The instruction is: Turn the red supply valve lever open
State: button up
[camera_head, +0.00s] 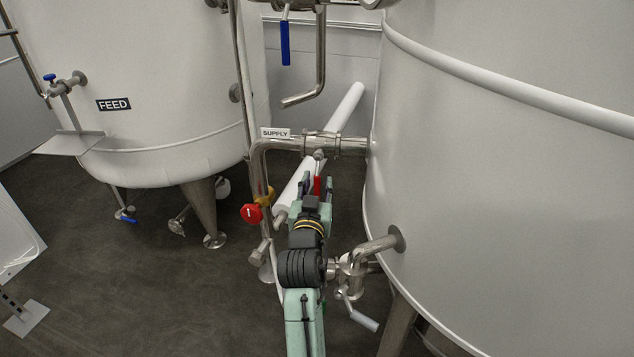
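The supply valve sits on the steel pipe (285,144) just right of the SUPPLY label (275,132). Its red lever (317,186) hangs down below the pipe. My gripper (316,184) reaches up from below, with one dark finger on each side of the red lever. The fingers look spread, with small gaps beside the lever. Whether either finger touches it cannot be told from this one view. The lower end of the lever is hidden behind my gripper.
A red round knob (252,213) sits on the vertical pipe left of my gripper. A large white tank (500,170) stands close on the right. The FEED tank (150,70) stands left. A blue-handled valve (285,43) hangs above. Open floor (130,280) lies at lower left.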

jog(key=shift+w, duration=0.2)
grip_shut()
dwell(0.3)
dwell(0.5)
